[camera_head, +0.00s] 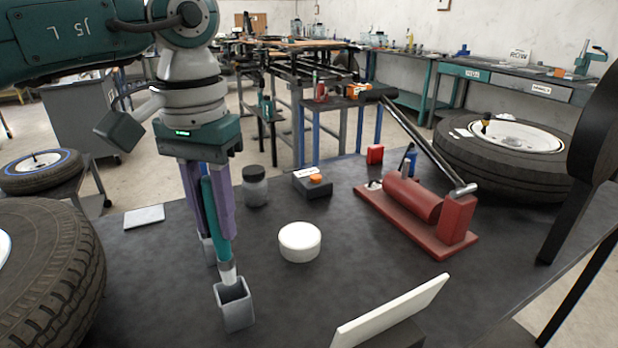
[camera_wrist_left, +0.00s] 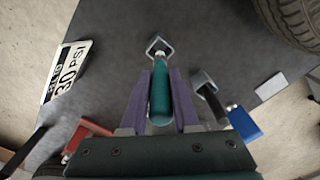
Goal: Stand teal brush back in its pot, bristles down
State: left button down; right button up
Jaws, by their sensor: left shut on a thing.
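My left gripper (camera_head: 211,228) has purple fingers shut on the teal brush (camera_head: 218,215). The brush is near upright, with its pale bristle end down. A grey square pot (camera_head: 237,308) stands open under the brush. The bristle end is at the pot's mouth; I cannot tell how far inside it is. In the left wrist view the teal handle (camera_wrist_left: 160,95) lies between the fingers (camera_wrist_left: 159,100), in line with the pot (camera_wrist_left: 158,46). A second grey pot (camera_wrist_left: 205,80) stands close by, mostly hidden behind the gripper in the head view. My right gripper is not in view.
Nearby stand a white round tub (camera_head: 300,242), a grey jar (camera_head: 255,188) and a black box (camera_head: 312,184). A white sign (camera_head: 390,314) stands at the front edge. A tyre (camera_head: 60,262) is at left.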

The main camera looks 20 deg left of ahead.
aim_at(206, 180)
pick_arm(q)
jog(key=shift+f+b, duration=2.6)
jog(key=shift+f, duration=0.2)
jog(key=c, duration=0.6)
grip_release()
jog(key=shift+r, duration=0.15)
notch_tip(206, 180, up, 10)
jog(key=shift+f+b, duration=0.15)
jog(key=shift+b, duration=0.15)
